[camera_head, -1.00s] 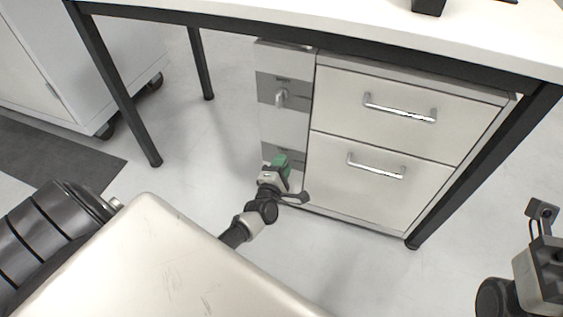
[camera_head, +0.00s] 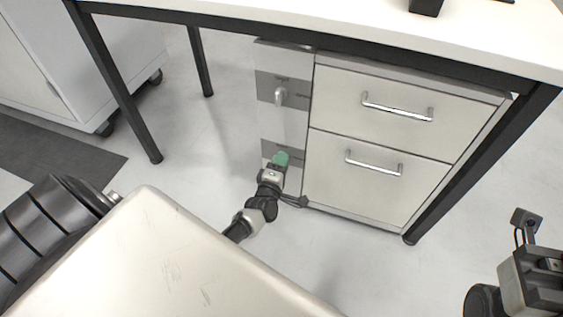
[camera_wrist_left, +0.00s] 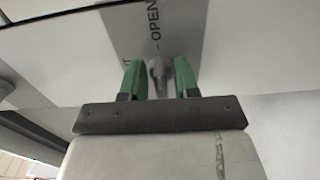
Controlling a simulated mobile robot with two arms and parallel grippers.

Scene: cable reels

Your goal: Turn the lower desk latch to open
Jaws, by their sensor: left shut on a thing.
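The lower desk latch is a small grey knob (camera_wrist_left: 158,76) on the narrow grey panel (camera_head: 284,127) left of the drawers. In the left wrist view it stands between the green fingers of my left gripper (camera_wrist_left: 159,78). The gripper is shut on it, and "OPEN" lettering shows on the grey plate just above. In the head view my left gripper (camera_head: 281,160) covers the lower latch, with its green tips against the panel. The upper latch (camera_head: 280,96) is free above it. Part of my right arm shows at the right edge; its fingertips cannot be made out.
A cabinet with two drawers (camera_head: 377,135) stands right of the panel, under the white desk top (camera_head: 330,20). A black desk leg (camera_head: 480,165) stands at the right. A white cabinet on wheels (camera_head: 85,60) is at the left. The floor between is clear.

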